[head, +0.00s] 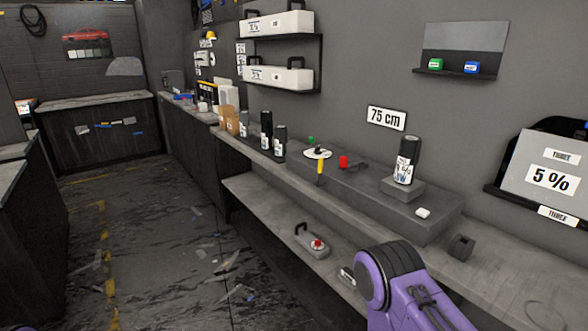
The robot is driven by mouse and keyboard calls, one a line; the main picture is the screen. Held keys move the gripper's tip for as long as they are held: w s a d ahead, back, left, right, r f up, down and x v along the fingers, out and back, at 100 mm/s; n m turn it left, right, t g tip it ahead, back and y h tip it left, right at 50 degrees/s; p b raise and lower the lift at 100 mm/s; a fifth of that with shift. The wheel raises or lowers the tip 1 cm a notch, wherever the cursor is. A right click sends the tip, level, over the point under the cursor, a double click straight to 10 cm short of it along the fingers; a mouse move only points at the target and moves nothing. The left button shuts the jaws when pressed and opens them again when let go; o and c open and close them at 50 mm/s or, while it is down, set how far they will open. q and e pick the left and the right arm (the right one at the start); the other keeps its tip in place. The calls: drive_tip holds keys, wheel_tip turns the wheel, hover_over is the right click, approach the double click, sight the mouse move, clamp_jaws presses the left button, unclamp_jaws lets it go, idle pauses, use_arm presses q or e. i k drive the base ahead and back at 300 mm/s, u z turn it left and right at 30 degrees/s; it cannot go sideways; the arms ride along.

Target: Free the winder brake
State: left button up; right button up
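No part is labelled as a winder brake, and I cannot tell which one it is. On the raised grey bench block stand a round white dial (318,153) with a green knob, an upright yellow handle (320,169) at the block's front edge, and a red knob (343,161). A dark roll (405,158) with a white label stands upright on a grey block at the right. On the lower shelf sits a grey device (311,243) with a black handle and a red button. A purple link of my arm shows at the bottom; neither gripper is in view.
A small white item (423,212) and a black holder (461,247) lie at the right. Scraps litter the open floor.

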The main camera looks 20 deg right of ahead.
sight(321, 159)
drive_tip(key=u, duration=0.6)
drive_tip(key=i, duration=1.65)
drive_tip(key=z, duration=3.9)
drive_tip(key=k, duration=0.4)
drive_tip(key=u, duration=1.35)
drive_tip(key=k, duration=0.5)
drive_tip(key=u, duration=0.05)
